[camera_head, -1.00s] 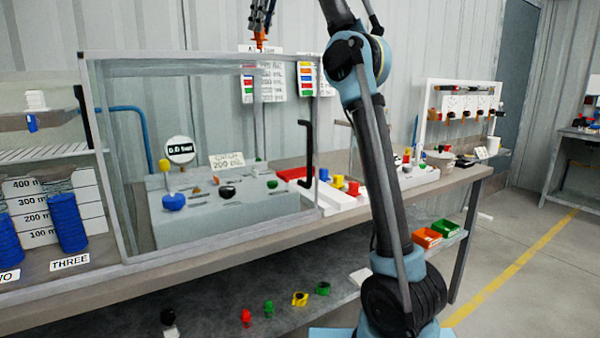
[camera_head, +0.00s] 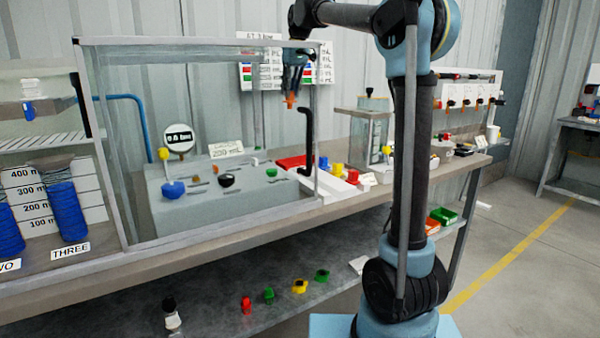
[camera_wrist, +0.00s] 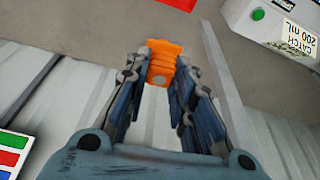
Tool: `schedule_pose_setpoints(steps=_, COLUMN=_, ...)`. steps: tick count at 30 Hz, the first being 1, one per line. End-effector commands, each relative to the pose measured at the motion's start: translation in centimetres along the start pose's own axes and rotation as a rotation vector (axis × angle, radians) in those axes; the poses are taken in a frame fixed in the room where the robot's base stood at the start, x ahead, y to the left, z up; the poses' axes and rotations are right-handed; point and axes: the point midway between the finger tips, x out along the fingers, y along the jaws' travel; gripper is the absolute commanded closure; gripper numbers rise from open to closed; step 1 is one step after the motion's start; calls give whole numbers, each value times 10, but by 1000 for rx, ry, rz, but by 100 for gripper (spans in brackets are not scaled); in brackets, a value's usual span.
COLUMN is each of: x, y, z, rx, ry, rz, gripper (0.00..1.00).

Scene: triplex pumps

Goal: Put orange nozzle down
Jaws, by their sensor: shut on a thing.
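The orange nozzle (camera_wrist: 162,62) is held between the fingertips of my gripper (camera_wrist: 160,75) in the wrist view. In the head view, the orange nozzle (camera_head: 291,99) hangs below my gripper (camera_head: 292,88), in the air by the right end of the glass enclosure. The fingers are shut on it, and the nozzle is clear of any surface that I can see. The bench top (camera_head: 240,228) lies below and shows bare in front of the enclosure.
The glass enclosure (camera_head: 200,40) has a top rail near my gripper. A black handle (camera_head: 308,140) stands at its right end. A white tray (camera_head: 335,192) and a red tray (camera_head: 292,162) lie right of the grey block (camera_head: 275,205). The lower shelf (camera_head: 225,320) holds small coloured parts.

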Motion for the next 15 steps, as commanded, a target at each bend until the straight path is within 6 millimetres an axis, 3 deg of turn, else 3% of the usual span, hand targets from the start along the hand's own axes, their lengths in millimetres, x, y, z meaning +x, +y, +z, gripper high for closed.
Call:
schedule_pose_setpoints(steps=3, x=41, y=8, z=20, rx=33, ry=0, rz=10, gripper=100)
schedule_pose_setpoints(steps=7, x=77, y=14, z=42, rx=65, ry=1, rz=18, gripper=100)
schedule_pose_setpoints(steps=15, x=116, y=20, z=71, rx=102, ry=1, rz=28, gripper=100)
